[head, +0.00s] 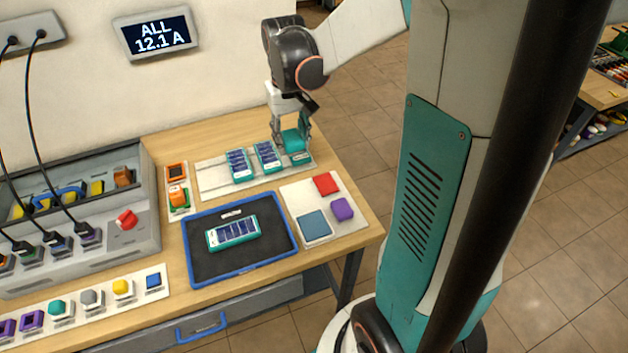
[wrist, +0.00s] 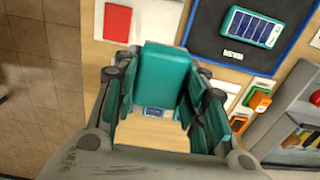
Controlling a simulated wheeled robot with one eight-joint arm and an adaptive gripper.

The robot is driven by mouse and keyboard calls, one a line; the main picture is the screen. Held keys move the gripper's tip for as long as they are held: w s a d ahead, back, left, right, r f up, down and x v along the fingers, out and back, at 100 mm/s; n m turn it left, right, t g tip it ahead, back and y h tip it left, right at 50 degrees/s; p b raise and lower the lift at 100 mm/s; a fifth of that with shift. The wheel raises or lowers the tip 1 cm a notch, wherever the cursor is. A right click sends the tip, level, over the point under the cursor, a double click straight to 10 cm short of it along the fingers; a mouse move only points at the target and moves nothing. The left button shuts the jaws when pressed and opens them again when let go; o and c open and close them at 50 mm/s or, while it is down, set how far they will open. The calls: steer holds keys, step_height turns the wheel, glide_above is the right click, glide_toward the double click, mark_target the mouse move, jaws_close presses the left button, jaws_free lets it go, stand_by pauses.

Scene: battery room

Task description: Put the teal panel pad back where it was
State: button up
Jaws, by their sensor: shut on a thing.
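My gripper (head: 292,145) is shut on a teal block, the teal panel pad (head: 294,138), above the right end of a pale strip (head: 215,187) at the back of the table. In the wrist view the pad (wrist: 165,72) sits between the two fingers of my gripper (wrist: 163,95). A teal-edged piece (head: 300,158) shows just below the gripper; I cannot tell whether the pad touches it. A white board (head: 293,200) at the right front carries a red pad (head: 326,184), a purple pad (head: 343,210) and a blue square (head: 313,226). Its back left part is bare.
Two dark panels (head: 238,166) (head: 267,157) stand on the strip left of my gripper. A blue-rimmed tray (head: 197,272) holds another panel (head: 232,233). An orange switch (head: 177,196) stands left of the strip. A grey console (head: 125,243) with cables fills the left.

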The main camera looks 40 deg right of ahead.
mark_target(298, 195)
steer(key=shift+d+f, duration=0.1)
steer(key=shift+d, duration=0.2)
step_height(298, 195, down, 19)
steer(key=b, duration=0.6)
steer(key=shift+f, duration=0.2)
steer(key=shift+f, duration=0.2)
steer(key=o, duration=1)
steer(key=shift+r, duration=0.15)
step_height(298, 195, up, 12)
steer(key=p, duration=0.3)
steer(key=shift+p, duration=0.35)
